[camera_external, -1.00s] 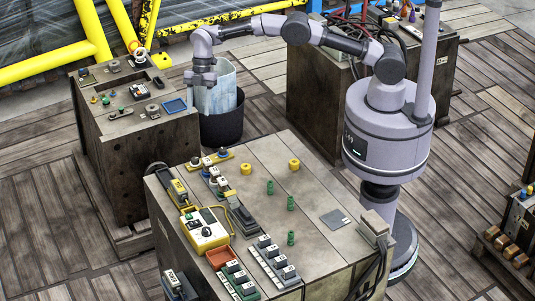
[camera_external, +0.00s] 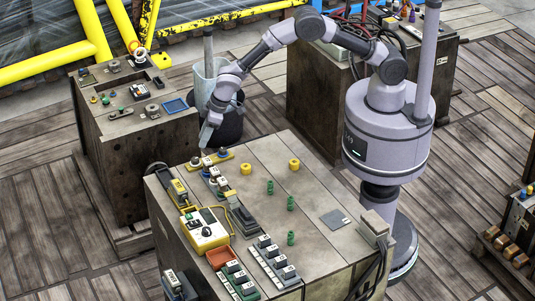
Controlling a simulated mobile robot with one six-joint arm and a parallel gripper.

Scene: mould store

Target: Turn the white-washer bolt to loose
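A yellow strip (camera_external: 214,158) lies near the back left edge of the front bench. It carries a few small dark-topped bolts, among them one at its left end (camera_external: 195,161) and one at its right end (camera_external: 222,152). They are too small for me to tell which has the white washer or how any of them is turned. My gripper (camera_external: 206,140) points down just above and behind the strip, close to its middle. It appears apart from the bolts. Its fingers are too small and dark to show whether they are open or shut.
The front bench top (camera_external: 320,190) also bears yellow knobs (camera_external: 246,169), green posts (camera_external: 270,187), a yellow control box (camera_external: 205,231), an orange tray (camera_external: 221,258) and rows of switches. Another bench (camera_external: 135,125) stands at back left.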

